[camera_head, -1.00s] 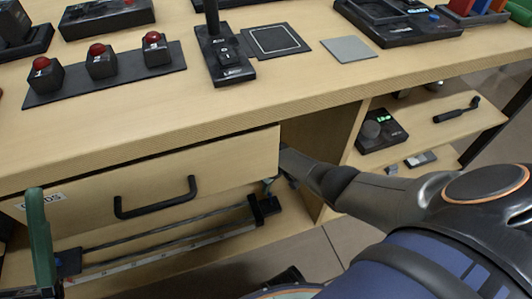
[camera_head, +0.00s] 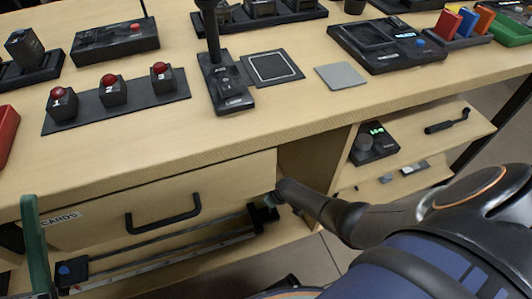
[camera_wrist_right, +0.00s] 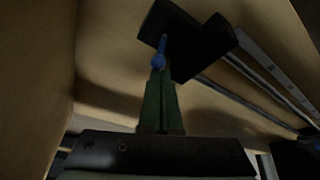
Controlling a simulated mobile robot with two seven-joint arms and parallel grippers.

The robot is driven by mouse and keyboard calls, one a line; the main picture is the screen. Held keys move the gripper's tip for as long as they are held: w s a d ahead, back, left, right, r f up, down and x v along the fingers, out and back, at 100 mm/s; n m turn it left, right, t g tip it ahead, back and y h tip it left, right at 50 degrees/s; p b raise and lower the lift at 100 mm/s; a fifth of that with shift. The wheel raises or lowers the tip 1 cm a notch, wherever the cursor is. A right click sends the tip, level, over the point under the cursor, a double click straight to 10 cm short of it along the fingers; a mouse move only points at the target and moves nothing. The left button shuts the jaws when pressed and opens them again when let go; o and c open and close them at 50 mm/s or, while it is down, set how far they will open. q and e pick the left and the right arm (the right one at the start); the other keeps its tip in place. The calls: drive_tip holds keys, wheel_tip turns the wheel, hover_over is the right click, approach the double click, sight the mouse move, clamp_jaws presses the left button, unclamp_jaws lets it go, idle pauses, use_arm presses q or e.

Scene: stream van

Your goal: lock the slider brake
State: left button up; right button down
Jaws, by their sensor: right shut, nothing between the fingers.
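The slider's rails (camera_head: 165,262) run under the desk, below the drawer. A black block (camera_wrist_right: 190,38) sits at the rails' near end in the right wrist view. A blue lever (camera_wrist_right: 161,52) stands at that block. My right gripper (camera_wrist_right: 160,78) has its green fingers shut and empty, with the tips right at the blue lever; whether they touch it I cannot tell. In the head view the right gripper (camera_head: 270,200) is mostly hidden under the drawer's right end. A green finger of my left gripper (camera_head: 38,245) shows at the left edge; its opening is unclear.
The closed drawer (camera_head: 100,215) with a black handle hangs above the rails. A wooden side panel (camera_head: 310,165) and a shelf with a black device (camera_head: 373,145) are to the right. A blue piece (camera_head: 66,269) shows at the rails' left end. Red buttons stand on the desk.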

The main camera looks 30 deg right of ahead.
drive_tip(key=shift+s+a+t+p, duration=0.15)
drive_tip(key=shift+s+t+p, duration=0.15)
drive_tip(key=shift+s+t, duration=0.5)
drive_tip(key=shift+s, duration=0.2)
use_arm(q)
drive_tip(key=w+f+n+y, duration=0.2)
drive_tip(key=f+y, duration=0.1)
drive_tip(key=w+a+f+n+y, duration=0.1)
drive_tip(key=shift+w+f+n+y, duration=0.1)
drive_tip(key=shift+f+n+y, duration=0.25)
drive_tip(key=shift+n+y, duration=0.05)
use_arm(e)
drive_tip(key=shift+w+r+p, duration=0.1)
drive_tip(key=shift+r+p, duration=0.65)
drive_tip(key=shift+r, duration=0.1)
use_arm(q)
drive_tip(key=shift+r, duration=0.85)
drive_tip(key=shift+f, duration=0.1)
